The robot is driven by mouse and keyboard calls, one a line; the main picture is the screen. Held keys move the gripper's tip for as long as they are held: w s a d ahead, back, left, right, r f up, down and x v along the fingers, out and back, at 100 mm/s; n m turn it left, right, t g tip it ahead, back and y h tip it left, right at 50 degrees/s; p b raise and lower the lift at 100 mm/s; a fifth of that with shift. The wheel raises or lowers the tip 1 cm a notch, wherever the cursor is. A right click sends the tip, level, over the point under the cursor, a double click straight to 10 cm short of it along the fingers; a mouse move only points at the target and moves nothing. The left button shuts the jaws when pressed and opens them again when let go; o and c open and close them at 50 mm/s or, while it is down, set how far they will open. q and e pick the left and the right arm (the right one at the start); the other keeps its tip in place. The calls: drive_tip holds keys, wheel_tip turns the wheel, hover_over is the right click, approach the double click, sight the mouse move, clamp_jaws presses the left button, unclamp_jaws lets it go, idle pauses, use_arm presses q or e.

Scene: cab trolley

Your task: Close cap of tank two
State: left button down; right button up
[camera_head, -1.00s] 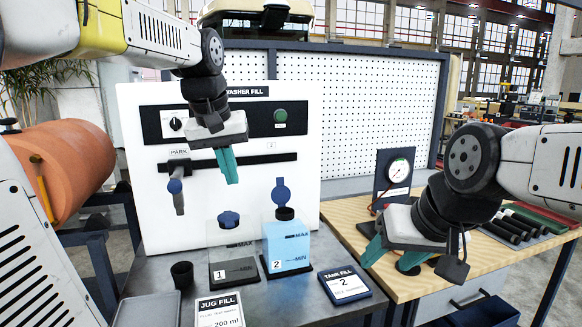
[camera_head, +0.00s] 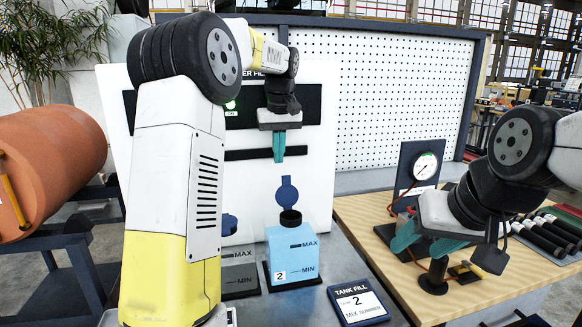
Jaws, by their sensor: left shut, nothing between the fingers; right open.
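Tank two (camera_head: 291,262) is a translucent box filled with blue liquid, marked 2, MAX and MIN, standing on the dark bench. Its blue cap (camera_head: 287,189) stands upright on its hinge, raised from the open black neck (camera_head: 290,218). My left gripper (camera_head: 279,157) points down, shut and empty, and shows just above the raised cap; a small gap is visible between them in the head view. How far apart they are in depth I cannot tell. My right gripper (camera_head: 418,247) is open, over the wooden table by the gauge stand, well right of tank two.
Tank one (camera_head: 239,276) stands left of tank two, partly hidden by my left arm. A TANK FILL 2 card (camera_head: 358,303) lies at the front right. A pressure gauge (camera_head: 425,166) and black cylinders (camera_head: 543,235) are on the wooden table (camera_head: 355,212). The white panel stands behind the tanks.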

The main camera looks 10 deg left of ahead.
sight(287, 191)
use_arm(q)
drive_tip(key=shift+s+d+f, duration=0.35)
drive_tip(key=shift+s+f, duration=0.35)
drive_tip(key=shift+s, duration=0.1)
drive_tip(key=shift+s+d+f, duration=0.35)
drive_tip(key=shift+s+f, duration=0.3)
drive_tip(key=shift+s, duration=0.15)
